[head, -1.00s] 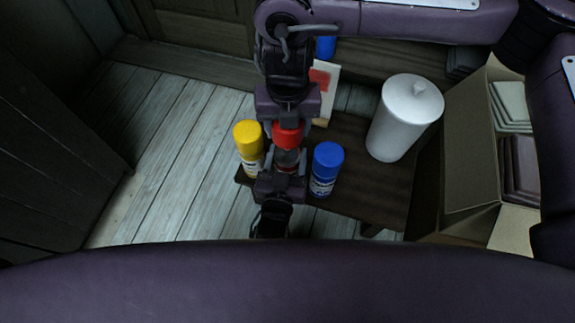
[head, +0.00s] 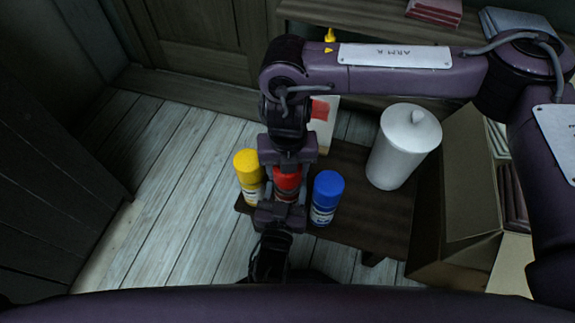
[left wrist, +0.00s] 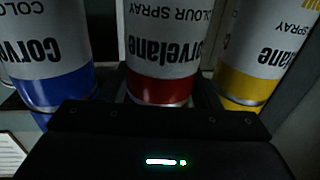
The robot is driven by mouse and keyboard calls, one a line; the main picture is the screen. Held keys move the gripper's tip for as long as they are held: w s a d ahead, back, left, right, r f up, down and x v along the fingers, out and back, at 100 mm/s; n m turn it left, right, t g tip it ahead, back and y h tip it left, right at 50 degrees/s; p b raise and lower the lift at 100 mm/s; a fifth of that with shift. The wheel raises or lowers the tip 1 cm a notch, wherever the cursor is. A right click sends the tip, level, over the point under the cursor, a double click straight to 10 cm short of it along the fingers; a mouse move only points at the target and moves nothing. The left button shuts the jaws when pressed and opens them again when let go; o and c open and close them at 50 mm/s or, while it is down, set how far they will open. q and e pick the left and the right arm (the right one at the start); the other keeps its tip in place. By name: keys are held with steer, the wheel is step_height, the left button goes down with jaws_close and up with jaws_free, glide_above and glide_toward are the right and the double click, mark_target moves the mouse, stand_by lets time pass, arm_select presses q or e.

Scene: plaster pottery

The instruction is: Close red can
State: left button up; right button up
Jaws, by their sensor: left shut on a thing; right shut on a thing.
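The red can (head: 284,199) stands between the yellow can (head: 248,178) and the blue can (head: 326,197) on a dark wooden stand. In the left wrist view the red can (left wrist: 160,48) is central, with a red band. My left gripper (head: 280,212) is shut on the can from the near side; it also shows in the left wrist view (left wrist: 160,106). My right gripper (head: 287,168) points down from above and is shut on the red cap (head: 287,181). The cap is at the can's top; I cannot tell whether it is fully seated, as fingers hide the joint.
A white lidded canister (head: 403,150) stands on the stand at the right. An open cardboard box (head: 457,195) is beside it. A white and red card-like item (head: 324,122) is behind my right gripper. The floor (head: 165,190) at the left is clear.

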mark_target(288, 194)
steer(key=shift+f, duration=0.9)
steer(key=shift+f, duration=0.6)
steer(key=shift+f, duration=0.25)
stand_by(0.5)
steer(key=shift+s+r, duration=0.1)
steer(key=shift+r, duration=0.05)
steer(key=shift+r, duration=0.4)
steer(key=shift+r, duration=0.1)
stand_by(0.7)
steer(key=shift+f, duration=0.85)
stand_by(0.6)
